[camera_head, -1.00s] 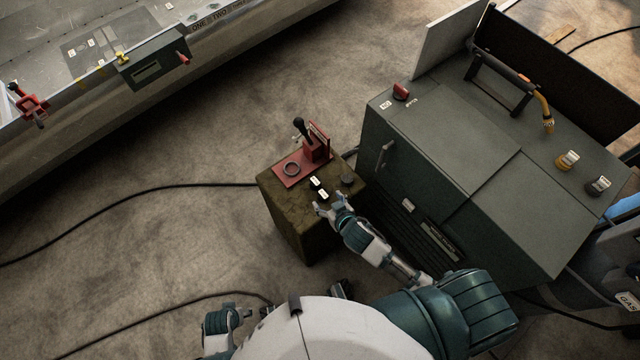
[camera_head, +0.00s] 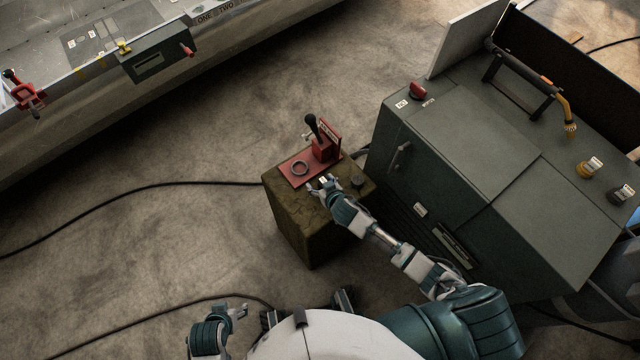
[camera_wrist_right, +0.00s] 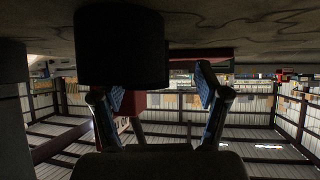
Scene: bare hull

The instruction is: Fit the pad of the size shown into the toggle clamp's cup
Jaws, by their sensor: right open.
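A red toggle clamp (camera_head: 322,145) with a black handle stands on a red base plate on a box. My right gripper (camera_head: 323,184) is open over the box's top, just in front of the plate, and covers small white-marked items there. In the right wrist view, a dark cylinder (camera_wrist_right: 120,45) stands near the left finger of my right gripper (camera_wrist_right: 162,92); contact is unclear. My left gripper (camera_head: 240,311) hangs low left; its jaws are too small to judge.
The mossy box (camera_head: 300,220) stands on bare floor left of a large grey-green machine (camera_head: 480,160). A metal hull edge with a panel box (camera_head: 155,58) and a red clamp (camera_head: 22,92) crosses the upper left. A black cable (camera_head: 130,195) runs to the box.

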